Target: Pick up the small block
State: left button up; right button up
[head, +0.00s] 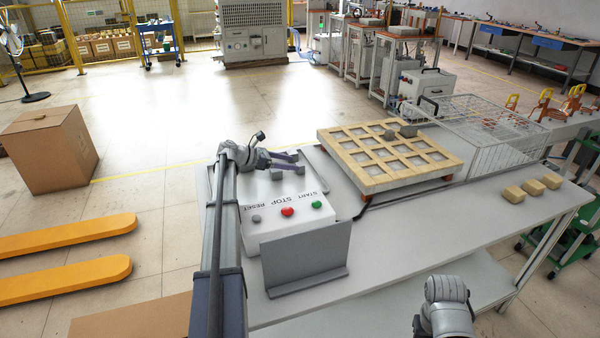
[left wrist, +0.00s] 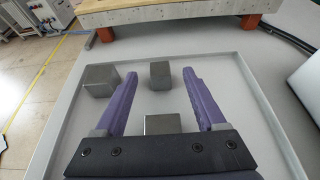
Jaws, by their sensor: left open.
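My left gripper (head: 297,160) is open above a shallow light tray. In the left wrist view its two purple fingers (left wrist: 159,72) stand apart with a small grey metal block (left wrist: 160,77) between their tips in the picture. No contact with a finger shows. A wider grey block (left wrist: 100,80) lies outside the left finger. Another grey block (left wrist: 162,124) lies nearer the palm, partly hidden by the gripper body. A grey block (head: 277,174) shows below the gripper in the head view. My right arm shows at the bottom right, but its gripper cannot be made out.
The tray's raised rim (left wrist: 251,85) surrounds the blocks. A button box (head: 290,222) and an upright grey plate (head: 306,263) stand nearer. A wooden grid slab (head: 390,185) on red feet stands to the right, with a wire cage (head: 510,150) beyond.

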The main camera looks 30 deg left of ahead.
pick_arm(q)
jog(key=shift+x, duration=1.2)
jog(key=shift+c, duration=0.3)
grip_shut()
